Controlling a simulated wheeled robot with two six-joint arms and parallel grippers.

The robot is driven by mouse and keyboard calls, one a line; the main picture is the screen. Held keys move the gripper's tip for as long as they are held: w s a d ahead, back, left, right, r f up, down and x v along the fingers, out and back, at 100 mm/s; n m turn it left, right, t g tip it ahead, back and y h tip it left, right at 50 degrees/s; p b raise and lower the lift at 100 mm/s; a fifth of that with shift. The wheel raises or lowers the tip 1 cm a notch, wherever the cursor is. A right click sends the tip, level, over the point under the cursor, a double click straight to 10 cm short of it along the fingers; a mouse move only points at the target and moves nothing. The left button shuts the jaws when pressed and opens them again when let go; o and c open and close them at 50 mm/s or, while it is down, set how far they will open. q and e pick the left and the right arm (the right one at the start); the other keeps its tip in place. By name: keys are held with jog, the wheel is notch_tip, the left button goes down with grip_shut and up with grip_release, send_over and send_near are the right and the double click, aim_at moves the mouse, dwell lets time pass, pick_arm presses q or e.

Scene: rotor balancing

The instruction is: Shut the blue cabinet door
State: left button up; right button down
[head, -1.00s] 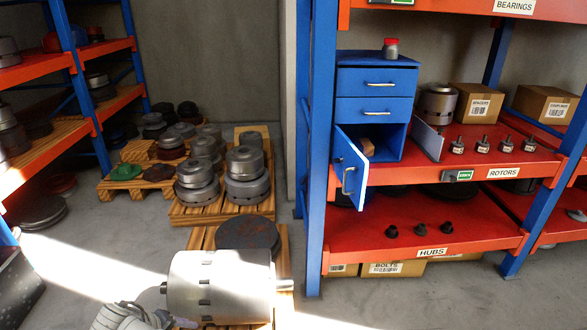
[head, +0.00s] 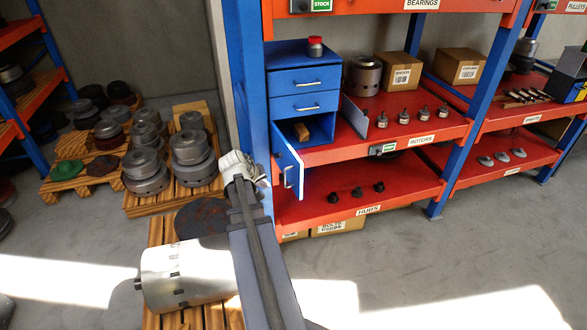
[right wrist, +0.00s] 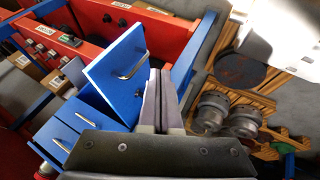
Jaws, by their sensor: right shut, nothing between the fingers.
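The blue cabinet (head: 303,79) stands on the rack's middle shelf, with two closed drawers above an open compartment. Its blue door (head: 289,160) stands ajar, swung out toward me from the compartment's left side, its handle on the visible face. A brown block (head: 301,131) sits inside. My right gripper (head: 237,160) is shut and empty, left of the door and apart from it in the head view. In the right wrist view its fingers (right wrist: 160,78) point up beside the door (right wrist: 118,68), whose handle faces the camera. My left gripper is not in view.
A blue rack post (head: 245,90) stands just behind my right gripper. A red-capped jar (head: 315,47) stands on the cabinet. Rotors (head: 403,117) and boxes share the shelf. A big metal cylinder (head: 185,275) lies on a pallet below. The floor at right front is clear.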

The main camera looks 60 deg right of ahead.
jog(key=s+d+r, duration=0.2)
jog(key=d, duration=0.1)
jog(key=b, duration=0.8)
send_near(298, 184)
notch_tip(298, 184, down, 4)
jog(key=w+d, duration=0.1)
jog(key=d, duration=0.1)
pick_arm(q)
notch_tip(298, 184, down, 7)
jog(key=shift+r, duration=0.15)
pick_arm(e)
jog(key=shift+s+d, duration=0.4)
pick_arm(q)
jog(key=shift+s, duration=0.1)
pick_arm(e)
jog(key=shift+s+d, duration=0.1)
